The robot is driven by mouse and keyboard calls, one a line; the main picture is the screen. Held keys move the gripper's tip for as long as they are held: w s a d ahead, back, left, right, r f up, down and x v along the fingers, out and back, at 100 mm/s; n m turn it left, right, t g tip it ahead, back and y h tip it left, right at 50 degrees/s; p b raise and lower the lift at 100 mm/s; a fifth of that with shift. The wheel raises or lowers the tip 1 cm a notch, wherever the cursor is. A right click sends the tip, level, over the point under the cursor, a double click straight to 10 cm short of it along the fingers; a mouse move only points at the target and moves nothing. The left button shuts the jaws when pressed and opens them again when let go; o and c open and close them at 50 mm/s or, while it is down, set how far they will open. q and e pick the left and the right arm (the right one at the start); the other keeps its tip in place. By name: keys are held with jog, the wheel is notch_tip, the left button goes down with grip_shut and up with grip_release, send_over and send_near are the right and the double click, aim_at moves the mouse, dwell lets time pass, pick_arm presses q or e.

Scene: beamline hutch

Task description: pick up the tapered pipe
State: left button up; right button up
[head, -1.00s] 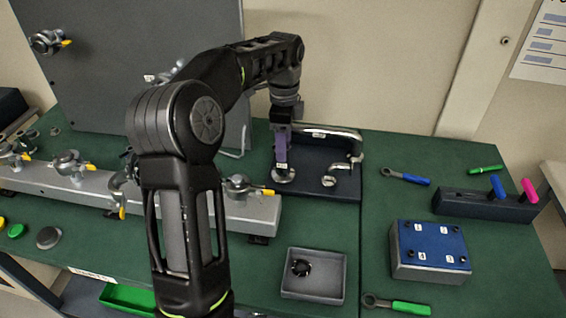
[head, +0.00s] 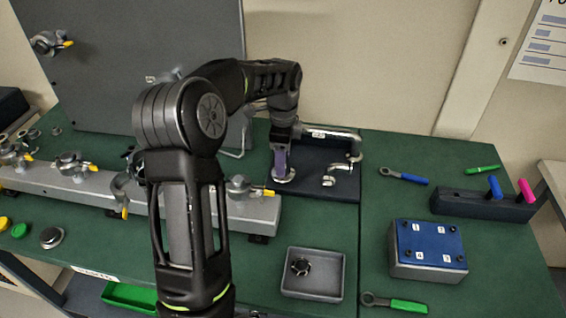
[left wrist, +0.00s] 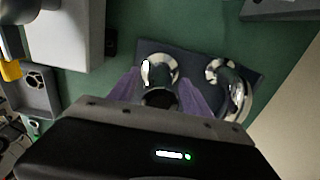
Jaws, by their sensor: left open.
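A dark blue mat or board (head: 305,188) lies at the back of the green bench with shiny metal pipe pieces on it. The piece at its left, apparently the tapered pipe (head: 285,178), is mostly hidden by my left gripper (head: 281,163). In the left wrist view the shiny round end of this piece (left wrist: 160,72) shows between the purple fingers of my left gripper (left wrist: 160,88). The fingers are open, one on each side of it; I cannot tell whether they touch it. My right gripper is not in view.
A curved shiny pipe (head: 355,150) is on the board close to the right of my left gripper. A grey metal rail with clamps (head: 85,184) runs along the left. A grey tray (head: 314,290), a blue-topped box (head: 430,250) and wrenches (head: 404,177) stand in front and right.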

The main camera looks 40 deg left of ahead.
pick_arm(q)
grip_shut()
dwell(0.7)
